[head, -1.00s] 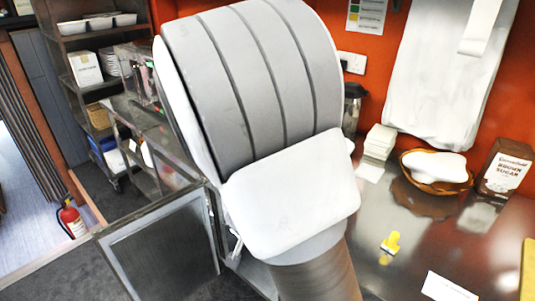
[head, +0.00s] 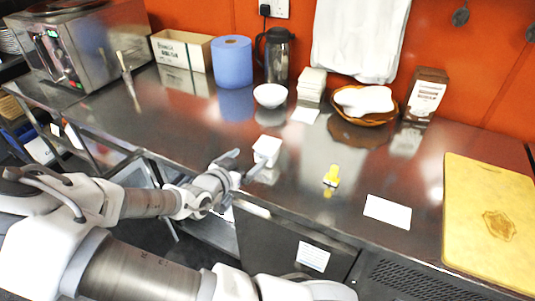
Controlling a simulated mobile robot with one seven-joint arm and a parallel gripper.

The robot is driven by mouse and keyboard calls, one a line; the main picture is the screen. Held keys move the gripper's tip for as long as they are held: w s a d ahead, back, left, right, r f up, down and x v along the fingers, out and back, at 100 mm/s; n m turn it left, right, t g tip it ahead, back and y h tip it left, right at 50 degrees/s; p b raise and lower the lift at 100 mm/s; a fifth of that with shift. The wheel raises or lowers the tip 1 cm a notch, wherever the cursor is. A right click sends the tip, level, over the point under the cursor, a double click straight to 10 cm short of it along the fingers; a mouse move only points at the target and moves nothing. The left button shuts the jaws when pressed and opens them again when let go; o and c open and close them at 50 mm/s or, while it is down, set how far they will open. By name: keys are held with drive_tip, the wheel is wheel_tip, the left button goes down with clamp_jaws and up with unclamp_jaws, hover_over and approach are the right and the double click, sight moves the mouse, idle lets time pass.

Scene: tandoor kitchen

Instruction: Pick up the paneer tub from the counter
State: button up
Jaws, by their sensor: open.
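A small white block-shaped tub (head: 267,150), which looks like the paneer tub, stands near the front edge of the steel counter (head: 330,225). No label on it can be read. My gripper (head: 247,162) reaches over the front edge from the left, with its fingers spread apart. The fingers point toward the tub and are just short of it or beside it; I cannot tell whether they touch it. Nothing shows between them.
A white bowl (head: 270,95), blue roll (head: 232,62) and dark jug (head: 277,55) stand behind the tub. A yellow object (head: 331,176) and white card (head: 388,211) lie to its right. A yellow board (head: 490,215) is farther right.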

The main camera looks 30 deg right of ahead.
sight(267, 144)
drive_tip(key=b+x, duration=0.1)
drive_tip(key=x, duration=1.2)
drive_tip(key=shift+d+f, duration=0.15)
drive_tip(key=shift+f, duration=0.05)
drive_tip(key=c, duration=1.3)
drive_tip(key=shift+r, duration=0.1)
drive_tip(key=shift+c, duration=0.2)
